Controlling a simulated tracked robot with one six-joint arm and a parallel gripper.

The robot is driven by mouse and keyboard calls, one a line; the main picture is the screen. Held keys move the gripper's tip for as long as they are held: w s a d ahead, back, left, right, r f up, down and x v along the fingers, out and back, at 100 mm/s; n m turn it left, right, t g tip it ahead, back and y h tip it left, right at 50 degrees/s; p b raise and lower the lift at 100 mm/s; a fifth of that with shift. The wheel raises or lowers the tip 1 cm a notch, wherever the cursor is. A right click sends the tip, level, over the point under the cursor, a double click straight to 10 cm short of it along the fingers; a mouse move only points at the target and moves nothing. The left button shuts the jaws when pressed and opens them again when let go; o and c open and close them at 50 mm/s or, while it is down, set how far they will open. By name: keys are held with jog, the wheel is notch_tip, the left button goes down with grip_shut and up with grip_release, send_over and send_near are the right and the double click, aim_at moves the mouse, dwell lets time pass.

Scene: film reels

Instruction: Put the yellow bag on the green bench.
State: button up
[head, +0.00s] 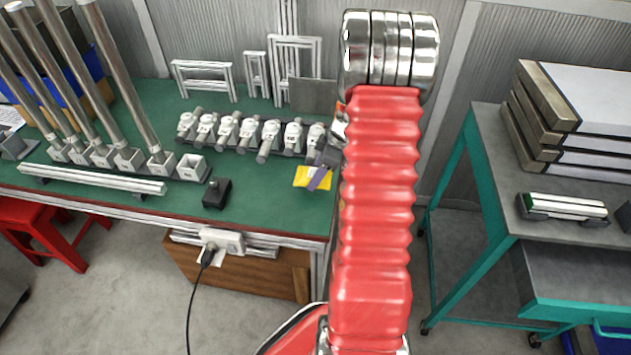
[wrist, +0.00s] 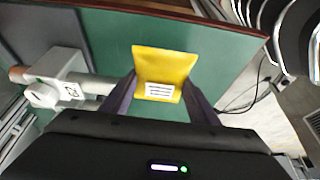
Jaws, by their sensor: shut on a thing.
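The yellow bag (wrist: 165,64) has a white label with dark lines and sits between the two fingers of my gripper (wrist: 160,92) in the wrist view. My gripper is shut on it. In the head view the yellow bag (head: 305,180) shows beside my gripper (head: 322,176), near the right end of the green bench (head: 255,205). My red arm hides part of the bench's right end. I cannot tell whether the bag touches the bench top or hangs just above it.
A row of grey-white fittings (head: 250,133) stands behind the bag. A black box (head: 216,192) and a metal bar (head: 92,179) lie to the left. Tall metal tubes (head: 122,85) stand at far left. A grey cart (head: 490,150) stands right. The bench's front middle is clear.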

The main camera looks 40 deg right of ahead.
jog(key=shift+f, duration=1.85)
jog(key=o, duration=1.1)
jog(key=shift+f, duration=0.1)
jog(key=shift+o, duration=0.2)
jog(key=v, duration=1.2)
